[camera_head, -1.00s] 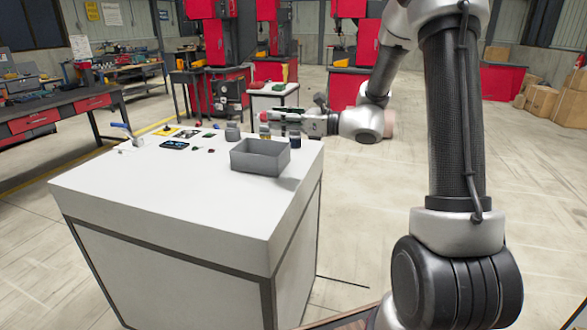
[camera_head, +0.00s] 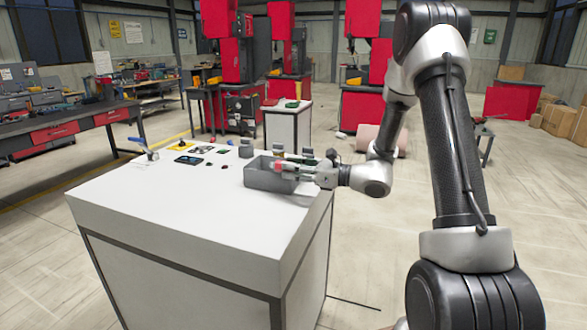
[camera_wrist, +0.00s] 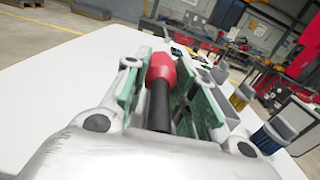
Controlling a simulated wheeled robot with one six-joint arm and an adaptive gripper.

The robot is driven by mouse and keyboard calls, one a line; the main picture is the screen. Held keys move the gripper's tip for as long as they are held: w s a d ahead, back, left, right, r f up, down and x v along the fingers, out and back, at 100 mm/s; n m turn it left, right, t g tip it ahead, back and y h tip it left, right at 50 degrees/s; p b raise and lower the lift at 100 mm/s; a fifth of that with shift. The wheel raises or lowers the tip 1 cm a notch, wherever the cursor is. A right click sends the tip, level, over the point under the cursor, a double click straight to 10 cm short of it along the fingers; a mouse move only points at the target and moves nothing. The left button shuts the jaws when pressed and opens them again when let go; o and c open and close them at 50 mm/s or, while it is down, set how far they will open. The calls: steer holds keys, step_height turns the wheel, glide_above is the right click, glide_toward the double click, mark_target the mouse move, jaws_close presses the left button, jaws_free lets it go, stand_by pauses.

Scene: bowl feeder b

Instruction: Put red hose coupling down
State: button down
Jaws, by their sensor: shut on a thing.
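The red hose coupling (camera_wrist: 160,68) is held between the two green-padded fingers of my gripper (camera_wrist: 158,85), with a dark shaft running back toward the palm. In the head view the coupling (camera_head: 277,165) is a small red spot at the tips of my gripper (camera_head: 287,168). The gripper is level, over or just above the right part of the grey open bin (camera_head: 262,178). I cannot tell whether the coupling is inside the rim or above it. The bin's inside is mostly hidden.
The white table (camera_head: 180,210) has a clear front half. Grey and dark jars (camera_head: 246,149) stand behind the bin. A blue-handled tool (camera_head: 150,153), a dark device (camera_head: 188,160) and small parts lie at the back left. In the wrist view, jars (camera_wrist: 241,96) stand close on the right.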

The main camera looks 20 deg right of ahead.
steer(key=shift+f, duration=0.45)
steer(key=c, duration=1.2)
jaws_free()
steer(key=shift+s+f, duration=0.1)
steer(key=shift+f, duration=0.05)
steer(key=shift+o, duration=0.2)
